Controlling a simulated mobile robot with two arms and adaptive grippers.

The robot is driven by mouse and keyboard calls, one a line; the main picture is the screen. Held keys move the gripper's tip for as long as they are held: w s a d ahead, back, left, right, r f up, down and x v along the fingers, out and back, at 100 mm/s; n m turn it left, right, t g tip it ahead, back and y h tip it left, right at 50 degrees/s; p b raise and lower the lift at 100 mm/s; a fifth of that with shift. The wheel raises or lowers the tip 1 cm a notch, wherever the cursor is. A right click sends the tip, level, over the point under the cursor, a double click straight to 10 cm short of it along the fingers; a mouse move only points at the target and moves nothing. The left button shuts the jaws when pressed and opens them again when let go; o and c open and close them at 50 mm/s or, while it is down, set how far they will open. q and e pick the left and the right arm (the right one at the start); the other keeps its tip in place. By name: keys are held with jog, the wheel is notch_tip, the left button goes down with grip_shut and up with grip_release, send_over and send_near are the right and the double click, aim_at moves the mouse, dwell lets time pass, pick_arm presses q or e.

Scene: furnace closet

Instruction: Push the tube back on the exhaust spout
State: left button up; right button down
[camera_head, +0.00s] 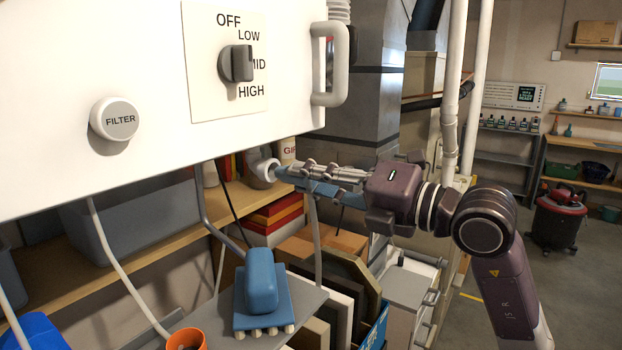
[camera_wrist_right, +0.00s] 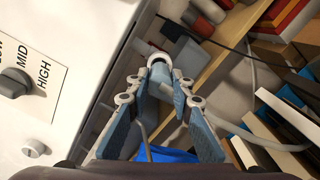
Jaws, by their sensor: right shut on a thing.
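My right gripper (camera_head: 283,174) reaches in from the right, below the white machine. Its fingers are shut on a grey piece that I take to be the tube's end; it also shows between the fingertips in the wrist view (camera_wrist_right: 160,78). A pale grey curved spout-like piece (camera_head: 262,167) is right at the fingertips in the head view. In the wrist view a round rim (camera_wrist_right: 158,59) with a dark opening lies just beyond the tips. The fingers hide the contact, so I cannot tell whether the tube is seated on it. My left gripper is not in view.
The white machine (camera_head: 90,60) with its dial (camera_head: 236,64) and handle (camera_head: 329,64) hangs above the gripper. A wooden shelf (camera_head: 238,205) with boxes is behind. A blue device (camera_head: 262,283) and an orange cup (camera_head: 186,339) are below.

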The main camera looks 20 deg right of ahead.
jog(key=shift+p+x, duration=0.5)
jog(key=shift+x, duration=0.65)
jog(key=c, duration=1.6)
grip_release()
jog(key=shift+a, duration=0.1)
jog(key=shift+b+v, duration=2)
jog(key=shift+v, duration=2)
